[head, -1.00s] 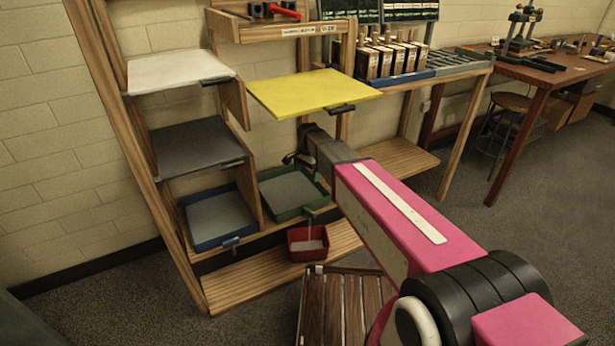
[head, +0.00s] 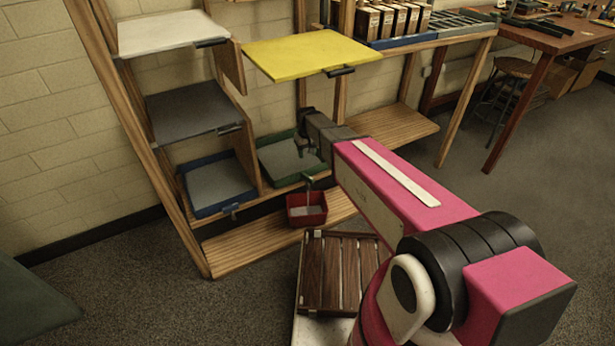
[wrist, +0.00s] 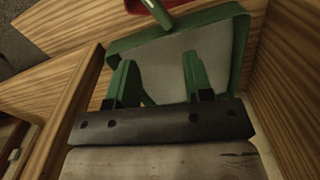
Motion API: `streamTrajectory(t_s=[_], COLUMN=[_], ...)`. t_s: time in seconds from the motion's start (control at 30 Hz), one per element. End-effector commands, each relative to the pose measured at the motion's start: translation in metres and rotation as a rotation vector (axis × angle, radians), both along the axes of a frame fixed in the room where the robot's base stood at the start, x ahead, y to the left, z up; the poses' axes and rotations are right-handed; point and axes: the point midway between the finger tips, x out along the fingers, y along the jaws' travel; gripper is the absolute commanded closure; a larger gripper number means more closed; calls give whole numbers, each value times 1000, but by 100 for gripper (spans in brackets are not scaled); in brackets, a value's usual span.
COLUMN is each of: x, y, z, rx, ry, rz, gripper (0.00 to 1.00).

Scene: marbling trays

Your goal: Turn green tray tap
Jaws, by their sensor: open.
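The green tray (head: 262,170) sits on the low shelf, right of the blue tray, with a flat grey surface inside. Its rim also shows in the wrist view (wrist: 180,31). The green tap (head: 309,184) is at its front edge, above a small red tub (head: 306,219). In the wrist view, part of the tap (wrist: 182,4) shows at the top edge, and its end is cut off. My gripper (head: 306,148) is over the green tray, behind the tap and apart from it. In the wrist view its two green fingers (wrist: 159,60) are spread, with nothing between them.
The blue tray (head: 190,206) with its own tap stands to the left behind a wooden divider. A yellow board (head: 312,57) overhangs the green tray. A slatted wooden stand (head: 340,275) is in front. Wooden panels flank the tray closely in the wrist view.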

Motion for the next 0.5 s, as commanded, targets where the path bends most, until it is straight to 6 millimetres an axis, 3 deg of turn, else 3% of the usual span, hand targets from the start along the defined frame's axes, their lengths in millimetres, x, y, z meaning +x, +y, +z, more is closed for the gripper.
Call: streamTrajectory(t_s=[0.2,0.5], x=[1,1], y=[-2,-2], z=[-28,-44], rx=[0,-1], ry=[-9,-13], rz=[346,483], gripper=[53,53])
